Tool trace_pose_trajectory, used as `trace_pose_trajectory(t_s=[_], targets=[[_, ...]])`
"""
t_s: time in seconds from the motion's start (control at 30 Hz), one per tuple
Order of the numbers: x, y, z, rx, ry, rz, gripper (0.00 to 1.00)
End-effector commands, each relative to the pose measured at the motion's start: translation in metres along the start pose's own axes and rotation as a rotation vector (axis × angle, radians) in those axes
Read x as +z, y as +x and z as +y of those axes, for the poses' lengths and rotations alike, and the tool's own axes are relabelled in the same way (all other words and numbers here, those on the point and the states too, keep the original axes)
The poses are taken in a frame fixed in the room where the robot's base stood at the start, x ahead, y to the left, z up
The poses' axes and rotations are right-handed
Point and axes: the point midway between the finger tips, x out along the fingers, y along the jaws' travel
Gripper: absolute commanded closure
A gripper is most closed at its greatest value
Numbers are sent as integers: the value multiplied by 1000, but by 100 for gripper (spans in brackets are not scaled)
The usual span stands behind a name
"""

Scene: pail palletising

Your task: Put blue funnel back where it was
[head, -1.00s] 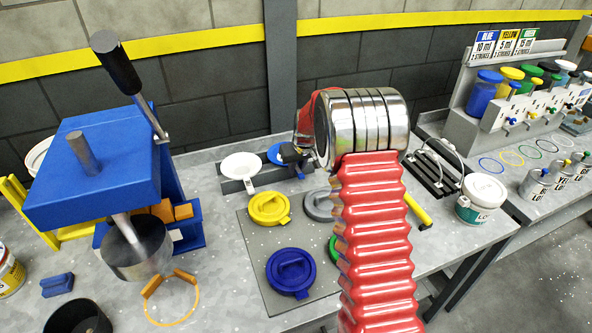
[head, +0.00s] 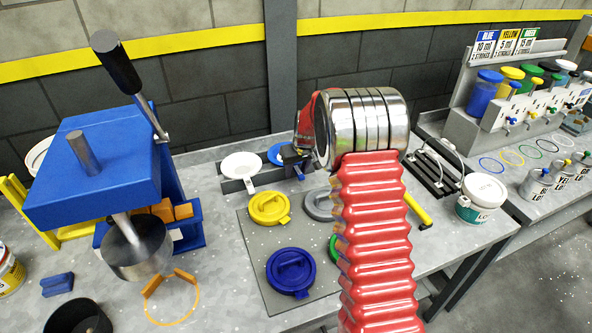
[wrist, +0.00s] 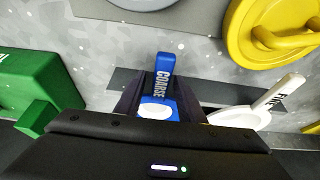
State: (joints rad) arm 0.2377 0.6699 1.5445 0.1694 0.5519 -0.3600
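The blue funnel (head: 275,153) is at the small rack at the back of the table, right of the white funnel (head: 241,165). In the wrist view its blue handle (wrist: 164,66), marked COARSE, lies between the dark fingers of my gripper (wrist: 164,90). The fingers sit close on both sides of the handle and appear shut on it. In the head view my gripper (head: 293,156) is over the right end of the rack and hides part of the blue funnel. Whether the funnel touches the rack cannot be told.
The grey rack bar (head: 232,186) holds the white funnel close to my gripper's side. Yellow (head: 269,207) and blue (head: 291,271) lids lie on a grey mat in front. A green block (wrist: 40,85) is close by in the wrist view. The blue press (head: 95,180) stands left.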

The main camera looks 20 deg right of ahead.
Motion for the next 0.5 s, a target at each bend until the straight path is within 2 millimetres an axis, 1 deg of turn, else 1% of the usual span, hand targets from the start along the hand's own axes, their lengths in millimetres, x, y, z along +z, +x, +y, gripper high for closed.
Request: trace_pose_trajectory(t_s=[0.17, 0.33, 0.5], targets=[[-1, -23, 1, 1, 0, 3, 64], [-4, -52, 9, 2, 1, 5, 64], [-4, -79, 8, 2, 0, 4, 64]])
